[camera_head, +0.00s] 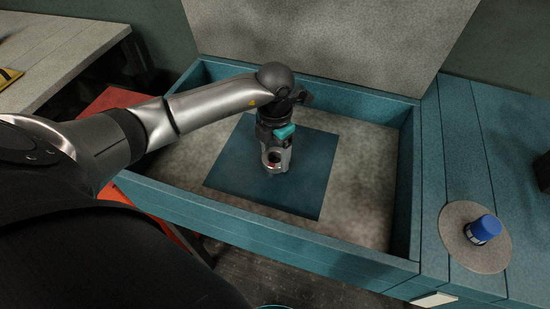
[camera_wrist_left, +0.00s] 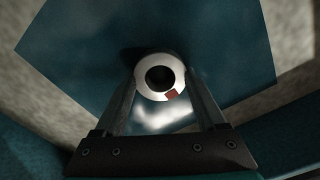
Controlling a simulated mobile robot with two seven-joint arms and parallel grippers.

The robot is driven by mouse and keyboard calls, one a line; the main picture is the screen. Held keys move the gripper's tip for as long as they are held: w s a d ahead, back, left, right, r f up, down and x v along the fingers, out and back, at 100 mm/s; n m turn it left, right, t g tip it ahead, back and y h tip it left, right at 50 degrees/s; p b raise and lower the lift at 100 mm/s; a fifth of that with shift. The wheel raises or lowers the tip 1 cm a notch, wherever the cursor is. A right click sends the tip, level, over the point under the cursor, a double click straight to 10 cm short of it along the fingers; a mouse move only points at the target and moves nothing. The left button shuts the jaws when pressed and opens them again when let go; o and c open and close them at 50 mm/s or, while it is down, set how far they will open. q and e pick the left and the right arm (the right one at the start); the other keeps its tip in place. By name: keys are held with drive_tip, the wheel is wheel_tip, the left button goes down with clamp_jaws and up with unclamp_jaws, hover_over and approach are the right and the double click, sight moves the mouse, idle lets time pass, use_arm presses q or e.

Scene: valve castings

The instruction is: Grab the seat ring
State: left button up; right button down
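The seat ring (camera_wrist_left: 140,88) is a pale ring with a dark round hole and a small red mark on its face. In the left wrist view it lies between the fingertips of my left gripper (camera_wrist_left: 161,80), one finger on each side. The fingers stand apart by about the ring's width; whether they press on it I cannot tell. In the head view my left gripper (camera_head: 273,164) points down over the dark blue mat (camera_head: 300,190) in the teal-walled tray (camera_head: 270,226). The ring is not clearly distinguishable there. My right gripper is not in view.
Teal walls enclose the tray, and its speckled floor (camera_head: 365,190) is bare on the right. On the teal counter at right, a blue-capped part (camera_head: 485,228) stands on a grey disc (camera_head: 462,250). A grey panel (camera_head: 330,40) rises behind. A grey table (camera_head: 55,60) is at far left.

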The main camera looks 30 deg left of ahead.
use_arm(q)
clamp_jaws()
idle(0.3)
drive_tip(key=shift+r, duration=0.1)
